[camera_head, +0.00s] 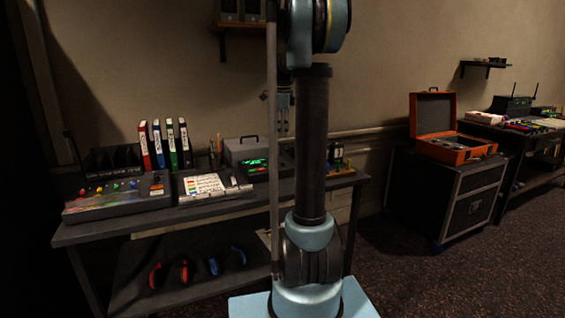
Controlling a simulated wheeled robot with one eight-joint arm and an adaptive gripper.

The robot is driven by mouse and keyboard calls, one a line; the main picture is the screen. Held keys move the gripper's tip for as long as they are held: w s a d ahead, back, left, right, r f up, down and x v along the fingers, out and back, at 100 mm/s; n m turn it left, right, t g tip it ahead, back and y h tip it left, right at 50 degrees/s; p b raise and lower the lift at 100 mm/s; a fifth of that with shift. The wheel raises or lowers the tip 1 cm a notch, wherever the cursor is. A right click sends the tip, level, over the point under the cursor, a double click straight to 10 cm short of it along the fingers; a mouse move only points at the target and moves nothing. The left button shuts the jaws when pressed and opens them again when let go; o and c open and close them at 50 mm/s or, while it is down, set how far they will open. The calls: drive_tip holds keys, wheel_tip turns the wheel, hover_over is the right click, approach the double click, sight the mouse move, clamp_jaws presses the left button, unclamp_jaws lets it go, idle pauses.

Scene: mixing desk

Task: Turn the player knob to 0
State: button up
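A dark device with a lit green display (255,166) sits at the back of the desk, partly hidden by my arm; it may be the player. I cannot make out a player knob or its setting. A dark mixing console (120,204) with coloured knobs sits at the desk's left end. My gripper (284,128) seems to hang fingers down, just left of my arm's dark upright link and above the desk's back part. It is small and dark, partly covered by my arm, and I cannot see whether its fingers are apart.
The desk (165,222) also holds papers (203,185), upright binders (172,143) and a grey case (247,149). Headphones (168,274) lie on its lower shelf. An open orange case (455,148) stands on a black flight case (474,204) at right. Dark carpet is free between.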

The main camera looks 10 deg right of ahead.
sight(283, 164)
drive_tip(key=f, duration=1.4)
drive_tip(key=shift+w+d, duration=0.1)
drive_tip(key=shift+w, duration=0.2)
clamp_jaws()
